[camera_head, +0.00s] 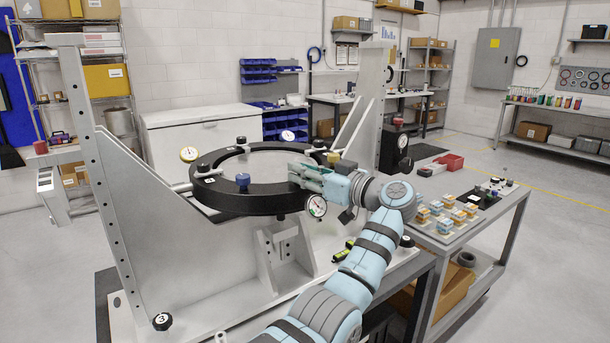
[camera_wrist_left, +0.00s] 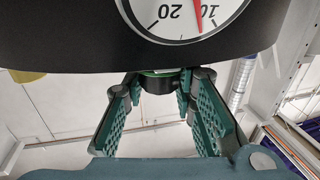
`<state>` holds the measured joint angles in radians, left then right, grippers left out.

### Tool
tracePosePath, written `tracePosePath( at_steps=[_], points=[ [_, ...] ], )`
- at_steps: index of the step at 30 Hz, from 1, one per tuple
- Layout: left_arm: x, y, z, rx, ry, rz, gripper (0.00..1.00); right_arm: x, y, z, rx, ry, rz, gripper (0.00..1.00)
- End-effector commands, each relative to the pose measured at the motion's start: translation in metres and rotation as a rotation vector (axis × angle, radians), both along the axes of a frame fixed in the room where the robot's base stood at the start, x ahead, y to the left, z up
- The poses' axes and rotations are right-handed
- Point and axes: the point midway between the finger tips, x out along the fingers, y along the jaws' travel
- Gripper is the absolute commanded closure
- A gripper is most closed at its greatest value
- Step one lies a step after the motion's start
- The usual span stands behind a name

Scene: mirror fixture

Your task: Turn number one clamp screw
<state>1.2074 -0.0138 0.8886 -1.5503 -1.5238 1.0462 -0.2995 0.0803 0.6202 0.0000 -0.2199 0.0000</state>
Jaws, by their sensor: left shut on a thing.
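A black ring (camera_head: 215,190) of the mirror fixture sits level between two upright grey plates. My left gripper (camera_head: 296,175) reaches the ring's front right edge from the right. In the left wrist view its fingers (camera_wrist_left: 160,92) are shut on a dark round clamp screw (camera_wrist_left: 157,84) with a green edge, just below a dial gauge. In the head view the gripper hides this screw. I cannot read its number. My right gripper is not in view.
Dial gauges stand around the ring, at the left (camera_head: 189,154), back (camera_head: 288,135) and front right (camera_head: 317,206), this last one close to my gripper. A grey side table (camera_head: 480,228) with small orange and blue boxes stands at the right.

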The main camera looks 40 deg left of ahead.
Motion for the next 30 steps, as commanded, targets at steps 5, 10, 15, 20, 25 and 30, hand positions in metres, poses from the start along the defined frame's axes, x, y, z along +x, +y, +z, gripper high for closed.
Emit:
tracePosePath(
  at_steps=[5, 10, 15, 20, 25, 30],
  points=[
    [0.000, 0.000, -0.001, -0.003, 0.002, 0.000, 0.54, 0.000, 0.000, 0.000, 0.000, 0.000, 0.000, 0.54],
    [0.000, 0.000, -0.001, -0.002, 0.002, 0.000, 0.54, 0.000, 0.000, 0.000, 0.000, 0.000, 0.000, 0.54],
    [0.000, -0.005, -0.001, -0.002, 0.002, -0.002, 0.54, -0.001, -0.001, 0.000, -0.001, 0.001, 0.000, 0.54],
    [-0.001, -0.037, -0.001, -0.003, 0.002, -0.004, 0.54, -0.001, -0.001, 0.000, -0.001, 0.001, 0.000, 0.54],
    [-0.005, -0.085, -0.001, -0.004, 0.004, -0.004, 0.54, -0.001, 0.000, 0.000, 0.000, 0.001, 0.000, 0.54],
    [-0.007, -0.115, -0.001, -0.002, 0.002, -0.002, 0.54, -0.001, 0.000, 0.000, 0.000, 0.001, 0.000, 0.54]
  ],
)
